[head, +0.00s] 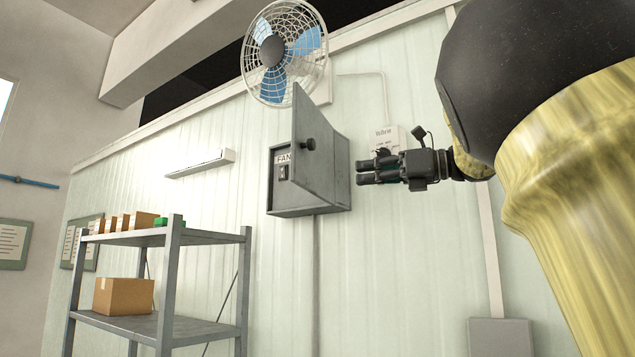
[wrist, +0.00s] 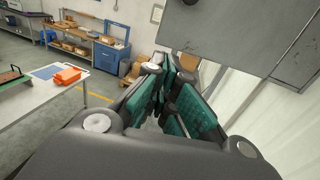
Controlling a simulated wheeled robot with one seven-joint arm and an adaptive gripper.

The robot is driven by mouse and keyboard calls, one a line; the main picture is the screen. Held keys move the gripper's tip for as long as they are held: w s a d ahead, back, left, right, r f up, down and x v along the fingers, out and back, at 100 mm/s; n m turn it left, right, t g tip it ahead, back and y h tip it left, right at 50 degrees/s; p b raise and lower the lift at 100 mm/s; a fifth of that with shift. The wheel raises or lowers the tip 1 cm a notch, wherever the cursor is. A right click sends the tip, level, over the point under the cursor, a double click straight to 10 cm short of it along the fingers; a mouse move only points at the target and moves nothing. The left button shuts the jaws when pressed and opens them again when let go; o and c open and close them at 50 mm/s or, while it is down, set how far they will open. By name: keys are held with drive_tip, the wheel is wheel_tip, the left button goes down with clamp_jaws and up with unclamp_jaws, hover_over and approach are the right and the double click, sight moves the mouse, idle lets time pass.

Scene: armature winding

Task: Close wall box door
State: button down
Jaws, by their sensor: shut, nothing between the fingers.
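The grey wall box (head: 330,189) is fixed to the pale panelled wall below the fan. A fan label and a switch show inside the box, left of the door. My gripper (head: 360,172) is shut and empty, just right of the door and box, apart from them in the head view. In the wrist view my gripper (wrist: 158,68) points into the room, with grey metal of the box or door (wrist: 250,35) at the upper right.
A wall fan (head: 284,52) hangs above the box. A white wall unit (head: 392,137) with conduit sits behind my gripper. A metal shelf (head: 205,236) with cartons stands at lower left. A table (wrist: 40,105) with an orange item shows in the wrist view.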

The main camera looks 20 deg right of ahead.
sight(297, 180)
drive_tip(key=p+x, duration=0.6)
drive_tip(key=x, duration=0.6)
drive_tip(key=shift+w+a+r, duration=0.1)
drive_tip(key=shift+w+a, duration=0.15)
drive_tip(key=shift+w+a+p, duration=0.35)
drive_tip(key=shift+w+a, duration=0.05)
drive_tip(key=shift+a, duration=0.1)
